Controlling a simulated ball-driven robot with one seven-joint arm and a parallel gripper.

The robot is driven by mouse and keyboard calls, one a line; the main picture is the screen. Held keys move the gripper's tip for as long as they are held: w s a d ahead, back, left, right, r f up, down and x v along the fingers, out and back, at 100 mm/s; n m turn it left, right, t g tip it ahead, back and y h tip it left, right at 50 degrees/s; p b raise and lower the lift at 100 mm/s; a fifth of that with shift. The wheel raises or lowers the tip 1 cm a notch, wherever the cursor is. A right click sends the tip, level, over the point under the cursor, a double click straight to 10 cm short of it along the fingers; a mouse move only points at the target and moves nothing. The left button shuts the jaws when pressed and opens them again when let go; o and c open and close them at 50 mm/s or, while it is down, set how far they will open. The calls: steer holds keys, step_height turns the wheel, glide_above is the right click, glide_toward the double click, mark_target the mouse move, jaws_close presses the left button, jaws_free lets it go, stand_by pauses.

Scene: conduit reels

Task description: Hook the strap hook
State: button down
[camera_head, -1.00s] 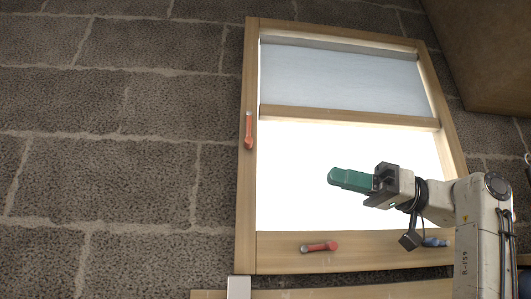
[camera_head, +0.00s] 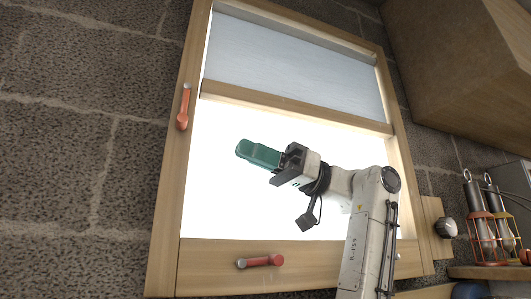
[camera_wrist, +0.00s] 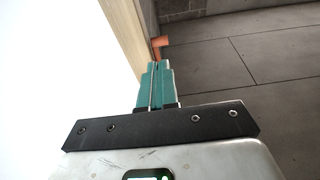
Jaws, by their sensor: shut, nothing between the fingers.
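I cannot make out a strap or a strap hook in either view. My gripper (camera_head: 240,149) has green fingers pressed together and empty. In the head view it stands in front of the bright window pane (camera_head: 222,205), pointing left. The fingers also show in the wrist view (camera_wrist: 155,68), side by side with a thin line between them. Just past their tips shows an orange handle (camera_wrist: 163,42) by a pale wooden edge (camera_wrist: 128,35); I cannot tell whether they touch it. In the head view one orange handle (camera_head: 183,108) is on the window's left frame and another (camera_head: 260,261) on its bottom rail.
A wooden cabinet (camera_head: 470,70) hangs at the upper right. Caged lamps with hooks on top (camera_head: 480,222) stand on a wooden shelf (camera_head: 490,272) at the lower right. A round knob (camera_head: 446,227) is beside the window. The block wall (camera_head: 85,130) at left is bare.

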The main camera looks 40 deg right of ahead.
mark_target(174, 132)
steer(key=p+x, duration=0.3)
steer(key=x, duration=0.5)
steer(key=shift+a+r, duration=0.1)
steer(key=shift+a, duration=0.15)
steer(key=shift+b, duration=0.3)
steer(key=shift+w+a+f+y+b, duration=0.15)
steer(key=shift+a+f+y+b, duration=0.25)
steer(key=shift+y+b, duration=0.3)
steer(key=b, duration=0.1)
steer(key=a+t+y+b, duration=0.1)
steer(key=shift+w+a+b, duration=0.15)
steer(key=shift+w+b, duration=0.1)
steer(key=shift+b, duration=0.1)
steer(key=shift+w+a, duration=0.2)
steer(key=shift+a, duration=0.45)
steer(key=shift+w+a, duration=0.2)
steer(key=shift+a, duration=0.4)
